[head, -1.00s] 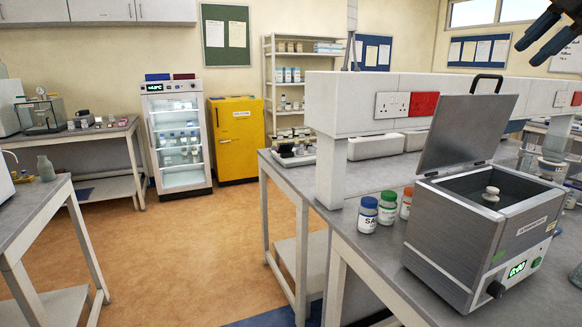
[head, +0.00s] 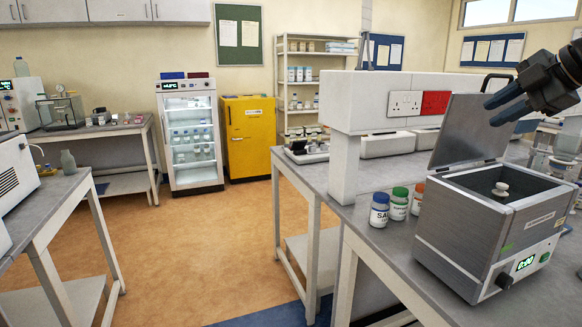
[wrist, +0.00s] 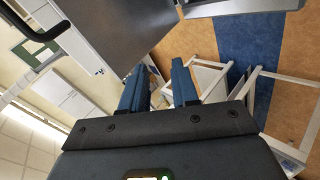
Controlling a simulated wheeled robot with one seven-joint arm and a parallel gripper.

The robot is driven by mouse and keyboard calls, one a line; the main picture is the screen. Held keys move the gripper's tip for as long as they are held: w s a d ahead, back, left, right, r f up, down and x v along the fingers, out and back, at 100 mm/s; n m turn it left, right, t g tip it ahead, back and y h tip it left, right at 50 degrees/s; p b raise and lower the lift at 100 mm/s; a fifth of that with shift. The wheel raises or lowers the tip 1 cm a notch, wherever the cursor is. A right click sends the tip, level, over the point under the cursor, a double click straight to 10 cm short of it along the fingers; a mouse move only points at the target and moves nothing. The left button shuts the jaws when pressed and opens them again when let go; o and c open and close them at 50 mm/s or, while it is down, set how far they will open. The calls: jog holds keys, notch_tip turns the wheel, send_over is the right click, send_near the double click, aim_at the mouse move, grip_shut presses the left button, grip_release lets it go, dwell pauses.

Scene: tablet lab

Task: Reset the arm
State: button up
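My gripper (head: 489,112) shows at the upper right of the head view, dark with blue fingers. It is in the air, over or near the metal centrifuge-like machine (head: 462,235), whose lid (head: 470,132) stands open. In the wrist view my gripper (wrist: 160,68) has its two blue fingers apart, with nothing between them. Part of my arm lies beyond the right edge of the head view.
Bottles with a blue cap (head: 379,212), a green cap (head: 398,204) and an orange cap (head: 417,198) stand left of the machine. A white shelf with sockets (head: 405,104) runs behind. Orange floor (head: 185,255) is clear at left.

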jog(key=s+a+f+m+t, duration=0.1)
jog(key=a+f+m, duration=0.35)
jog(key=f, duration=0.75)
jog(key=s+a+f+m+t, duration=0.1)
jog(key=a+f+m+t, duration=0.15)
jog(key=a+f, duration=0.6)
jog(key=s+a+f+m+h, duration=0.1)
jog(key=s+a+f+m, duration=0.15)
jog(key=s+f, duration=0.5)
jog(key=s+a+f+m, duration=0.2)
jog(key=s+f+m, duration=0.25)
jog(key=f, duration=0.55)
jog(key=s+a+f+m+t+h, duration=0.1)
jog(key=s+f+m+h, duration=0.1)
jog(key=s, duration=1)
jog(key=s+a+f+m+h, duration=0.1)
jog(key=s+a+f+m, duration=0.15)
jog(key=s, duration=0.85)
jog(key=s+r, duration=0.3)
jog(key=s, duration=0.3)
jog(key=s+d+r+t, duration=0.1)
jog(key=s+r, duration=0.2)
jog(key=s, duration=0.3)
jog(key=s+d+r, duration=0.1)
jog(key=s+r, duration=0.3)
jog(key=s, duration=0.3)
jog(key=shift+m, duration=0.45)
